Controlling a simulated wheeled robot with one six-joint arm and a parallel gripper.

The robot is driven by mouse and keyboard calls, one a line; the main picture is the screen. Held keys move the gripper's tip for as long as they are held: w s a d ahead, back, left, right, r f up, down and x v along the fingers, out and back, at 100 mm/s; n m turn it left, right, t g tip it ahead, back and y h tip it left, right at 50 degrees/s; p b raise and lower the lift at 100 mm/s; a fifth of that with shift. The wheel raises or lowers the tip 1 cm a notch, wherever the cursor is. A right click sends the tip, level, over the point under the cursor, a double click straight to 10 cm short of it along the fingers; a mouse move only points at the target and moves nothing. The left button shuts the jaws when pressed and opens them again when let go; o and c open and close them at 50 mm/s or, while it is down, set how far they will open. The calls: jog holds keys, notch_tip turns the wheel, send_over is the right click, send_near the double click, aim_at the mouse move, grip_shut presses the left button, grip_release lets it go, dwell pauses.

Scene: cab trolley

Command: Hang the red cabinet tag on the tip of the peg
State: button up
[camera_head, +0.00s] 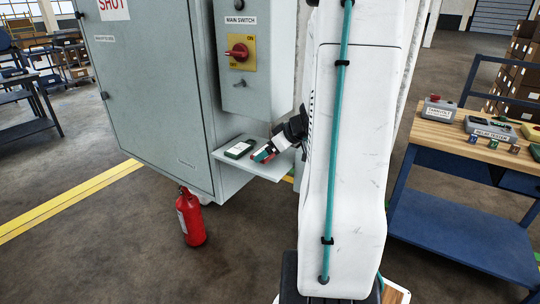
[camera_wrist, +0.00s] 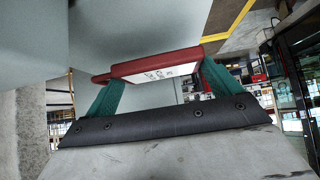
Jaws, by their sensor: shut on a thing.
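My gripper (camera_head: 264,155) is over the small pale shelf on the front of the grey cabinet. Its teal fingers are shut on the red cabinet tag, whose red edge shows small in the head view (camera_head: 271,157). In the wrist view the tag (camera_wrist: 155,66) lies across the gap between both fingers, with its white label (camera_wrist: 165,74) facing the camera. A short grey peg-like part (camera_head: 240,83) sticks out below the main switch, above and left of my gripper. The tag is apart from it. I cannot tell the tag's exact height over the shelf.
The pale shelf (camera_head: 250,171) bears a dark green box (camera_head: 239,149) beside my gripper. The yellow switch plate (camera_head: 242,53) has a red knob. A red fire extinguisher (camera_head: 190,218) stands on the floor. A workbench (camera_head: 456,137) with several items stands at right.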

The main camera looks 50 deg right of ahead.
jog(key=shift+d+f, duration=0.15)
jog(key=shift+f, duration=1)
jog(key=shift+f, duration=0.2)
jog(key=o, duration=0.7)
